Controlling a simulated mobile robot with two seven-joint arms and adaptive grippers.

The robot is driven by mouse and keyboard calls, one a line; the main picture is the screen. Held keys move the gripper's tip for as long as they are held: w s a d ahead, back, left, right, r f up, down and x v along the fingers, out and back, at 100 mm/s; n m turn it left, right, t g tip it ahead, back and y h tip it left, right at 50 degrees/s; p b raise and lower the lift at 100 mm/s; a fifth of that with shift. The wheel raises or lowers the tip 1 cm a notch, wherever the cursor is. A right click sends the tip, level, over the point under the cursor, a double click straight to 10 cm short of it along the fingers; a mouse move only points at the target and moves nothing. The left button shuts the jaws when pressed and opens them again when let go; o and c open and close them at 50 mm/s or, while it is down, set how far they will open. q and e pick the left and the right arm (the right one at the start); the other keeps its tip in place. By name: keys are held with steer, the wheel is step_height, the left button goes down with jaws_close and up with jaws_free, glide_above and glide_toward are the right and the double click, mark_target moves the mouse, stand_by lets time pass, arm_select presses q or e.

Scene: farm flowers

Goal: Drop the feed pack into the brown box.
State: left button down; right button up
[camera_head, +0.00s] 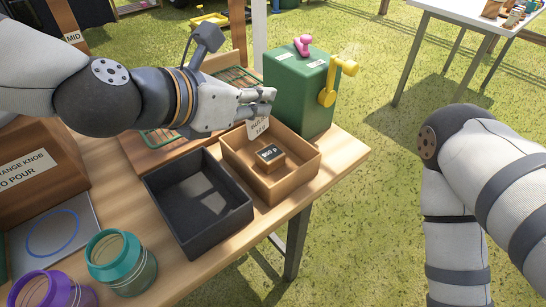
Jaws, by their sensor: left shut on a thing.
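The brown box (294,177) is an open wooden tray on the table, beside the black tray. A small tan block with a black label (270,153) reading about "350" is inside it. My left gripper (273,101) is over the back edge of the brown box, close to the green box. It is shut on the feed pack, which is mostly hidden; a small white label (258,127) shows just below the fingers. I cannot tell whether this label belongs to the pack or the box. My right arm is at the right, its gripper out of view.
A black open tray (240,211) stands left of the brown box. A green box (293,95) with pink and yellow handles stands behind it. Teal (122,262) and purple (55,289) jars are at the front left. Grass lies beyond the table's right edge.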

arm_select(q)
steer(key=shift+r, duration=0.15)
steer(key=c, duration=1.7)
jaws_free()
steer(key=shift+o, duration=0.2)
steer(key=v, duration=0.7)
steer(key=shift+s+a, duration=0.15)
steer(key=shift+r, duration=0.15)
